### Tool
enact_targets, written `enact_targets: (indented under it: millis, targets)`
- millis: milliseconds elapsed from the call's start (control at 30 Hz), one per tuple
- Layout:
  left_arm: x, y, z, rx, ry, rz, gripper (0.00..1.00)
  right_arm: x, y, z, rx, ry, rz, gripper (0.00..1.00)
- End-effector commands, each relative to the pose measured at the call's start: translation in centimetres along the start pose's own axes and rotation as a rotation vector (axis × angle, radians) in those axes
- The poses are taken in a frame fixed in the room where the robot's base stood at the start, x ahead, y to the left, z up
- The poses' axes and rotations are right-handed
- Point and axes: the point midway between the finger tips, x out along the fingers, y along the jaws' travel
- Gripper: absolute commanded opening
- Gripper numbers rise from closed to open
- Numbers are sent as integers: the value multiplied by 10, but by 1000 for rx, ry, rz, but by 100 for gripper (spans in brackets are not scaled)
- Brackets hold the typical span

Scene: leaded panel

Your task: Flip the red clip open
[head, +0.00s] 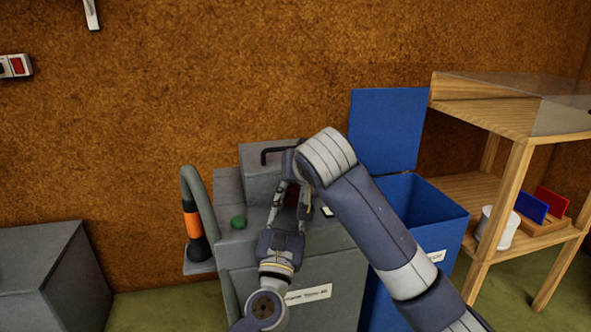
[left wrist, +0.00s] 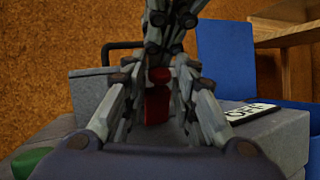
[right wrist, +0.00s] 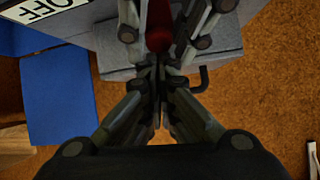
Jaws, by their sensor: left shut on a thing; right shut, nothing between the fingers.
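The red clip (head: 291,197) is a small dark red part on the front of the grey box's lidded top, mostly hidden by my grippers. In the left wrist view the red clip (left wrist: 157,104) stands between the fingers of my left gripper (head: 290,190), which is shut on it. My right gripper (right wrist: 158,62) comes from above with its fingers together and nothing between them. In the right wrist view its tips are close to the red clip (right wrist: 159,28); I cannot tell whether they touch.
The grey box (head: 335,268) has a black handle (head: 275,152) and a green knob (head: 239,222). An orange-and-black tool (head: 193,225) hangs at its left. A blue bin (head: 440,215) with its lid up stands at the right, beside a wooden shelf (head: 520,150). An OFF label (left wrist: 250,113) lies on the box.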

Motion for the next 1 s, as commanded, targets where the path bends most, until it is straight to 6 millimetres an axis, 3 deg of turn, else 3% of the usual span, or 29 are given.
enact_targets:
  millis: [300,333,400,767,1000]
  targets:
    - [0,1,-2,-1,3,2,0,-2,-2,11,-2,-15,-4,0]
    - [0,1,-2,0,3,2,28,-2,-2,12,-2,-16,-4,0]
    - [0,1,-1,0,2,2,40,-2,-2,12,-2,-17,-4,0]
    - [-2,0,-1,0,1,0,40,-2,-1,8,-1,-8,-2,0]
    - [-37,0,-2,1,4,0,40,-3,0,8,0,-5,-2,0]
